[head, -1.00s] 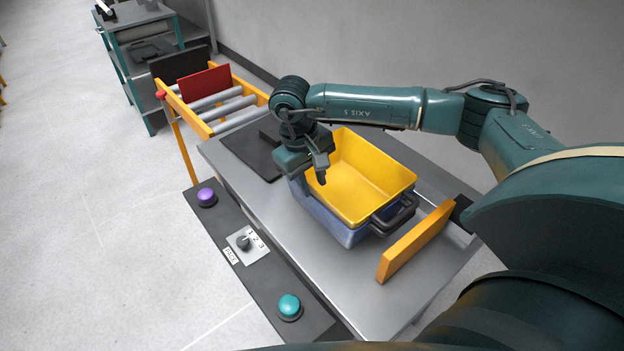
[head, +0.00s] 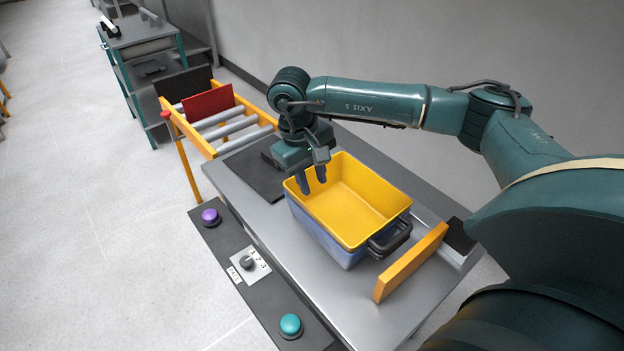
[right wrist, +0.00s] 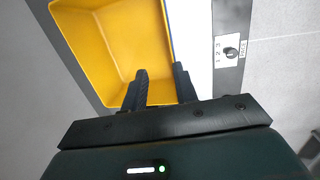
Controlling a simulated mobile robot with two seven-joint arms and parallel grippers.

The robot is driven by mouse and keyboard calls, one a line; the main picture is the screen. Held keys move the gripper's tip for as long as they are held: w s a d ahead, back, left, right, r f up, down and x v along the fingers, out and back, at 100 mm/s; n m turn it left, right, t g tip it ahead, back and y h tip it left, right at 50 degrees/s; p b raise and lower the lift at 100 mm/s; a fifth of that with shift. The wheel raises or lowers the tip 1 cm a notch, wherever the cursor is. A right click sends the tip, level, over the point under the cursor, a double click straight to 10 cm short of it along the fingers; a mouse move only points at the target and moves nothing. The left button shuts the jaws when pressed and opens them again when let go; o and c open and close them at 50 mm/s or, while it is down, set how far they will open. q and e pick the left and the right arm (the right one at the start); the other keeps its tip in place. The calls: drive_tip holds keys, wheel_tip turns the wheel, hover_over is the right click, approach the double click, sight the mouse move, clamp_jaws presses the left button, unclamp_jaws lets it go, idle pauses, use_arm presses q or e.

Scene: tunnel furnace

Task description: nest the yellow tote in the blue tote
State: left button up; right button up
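The yellow tote (head: 352,205) sits inside the blue tote (head: 322,238) on the metal table. Its rim stands above the blue wall on the near left side. How deep it sits is hidden. The blue tote has a dark handle (head: 390,240) on its right side. My right gripper (head: 313,184) is at the left corner of the yellow tote, with its fingers apart. In the right wrist view, the two fingers (right wrist: 161,82) show on either side of the yellow tote's rim (right wrist: 167,38) with a gap. Contact with the rim cannot be told. My left gripper is out of view.
An orange bar (head: 410,264) stands to the right of the totes. A control strip with a purple button (head: 210,216), a knob (head: 247,262) and a teal button (head: 290,324) runs along the table's near left edge. A roller conveyor (head: 225,128) lies beyond.

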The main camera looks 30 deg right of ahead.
drive_tip(key=shift+r+p, duration=1.1)
drive_tip(key=shift+r, duration=1.1)
